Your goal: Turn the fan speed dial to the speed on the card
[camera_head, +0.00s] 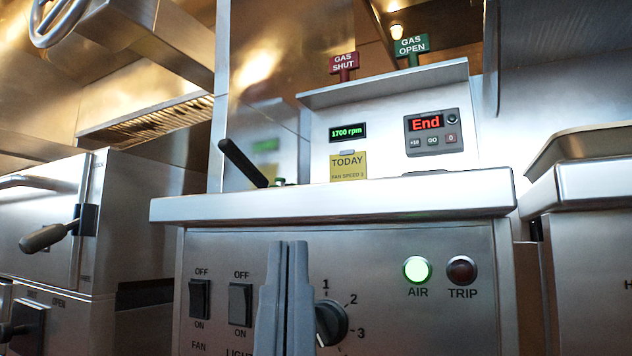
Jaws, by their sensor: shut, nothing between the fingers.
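The fan speed dial (333,322) is a black round knob low on the steel front panel, with 1, 2 and 3 marked around its upper right. A white mark shows at its lower left edge; my gripper hides part of its left side. The yellow card (348,166) on the back panel reads TODAY and, in small print, FAN SPEED, with a digit that looks like 3 but is hard to read. My gripper (288,244) points up, its grey fingers shut together and empty, in front of the panel just left of the dial. I cannot tell whether it touches the dial.
Two black rocker switches (200,300) (240,304) sit left of my gripper. The AIR lamp (417,270) glows green; the TRIP lamp (461,270) is dark red. A display (348,132) reads 1700 rpm. A steel ledge (340,205) juts out above the panel.

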